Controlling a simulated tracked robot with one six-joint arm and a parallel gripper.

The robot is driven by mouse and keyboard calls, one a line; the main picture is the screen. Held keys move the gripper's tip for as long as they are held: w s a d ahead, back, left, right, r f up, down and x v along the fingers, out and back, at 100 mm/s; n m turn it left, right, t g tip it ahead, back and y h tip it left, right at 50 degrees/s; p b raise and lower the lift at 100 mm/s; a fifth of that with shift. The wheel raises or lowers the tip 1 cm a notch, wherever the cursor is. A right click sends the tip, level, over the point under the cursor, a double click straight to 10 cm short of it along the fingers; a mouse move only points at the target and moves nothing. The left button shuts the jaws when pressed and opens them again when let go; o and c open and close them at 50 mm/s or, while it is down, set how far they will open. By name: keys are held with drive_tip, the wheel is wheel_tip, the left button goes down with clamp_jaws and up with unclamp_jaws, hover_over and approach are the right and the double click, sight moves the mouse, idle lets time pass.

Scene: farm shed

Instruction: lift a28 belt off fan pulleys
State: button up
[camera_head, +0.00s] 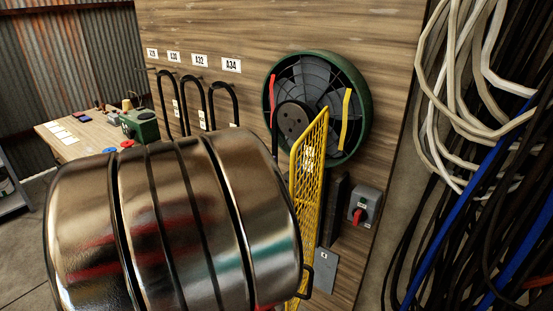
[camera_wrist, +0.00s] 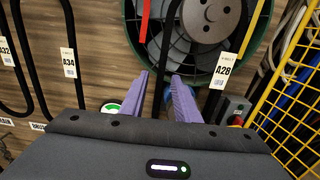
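The A28 belt is a thin black loop around the grey fan pulley (camera_wrist: 212,14), which also shows in the head view (camera_head: 292,119). The white A28 tag (camera_wrist: 225,70) hangs by the belt's right strand. The left strand runs down from the pulley between the two purple fingers of my gripper (camera_wrist: 160,76). The gripper is open; I cannot tell whether a finger touches the strand. The lower end of the belt and any lower pulley are hidden behind my gripper body. In the head view my gripper is hidden behind my arm. The green fan housing (camera_head: 364,94) is on the wooden wall.
The yellow mesh guard (camera_head: 312,165) stands swung out beside the fan, at the right in the wrist view (camera_wrist: 297,95). Spare belts (camera_head: 222,86) hang left under labels. A grey switch box (camera_head: 364,204) with a red handle is low right. Cables (camera_head: 470,130) hang farther right.

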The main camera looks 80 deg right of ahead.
drive_tip(key=shift+s+d, duration=0.25)
drive_tip(key=shift+d, duration=0.25)
drive_tip(key=shift+x, duration=2.6)
drive_tip(key=shift+s+f, duration=0.1)
drive_tip(key=shift+a, duration=0.1)
clamp_jaws()
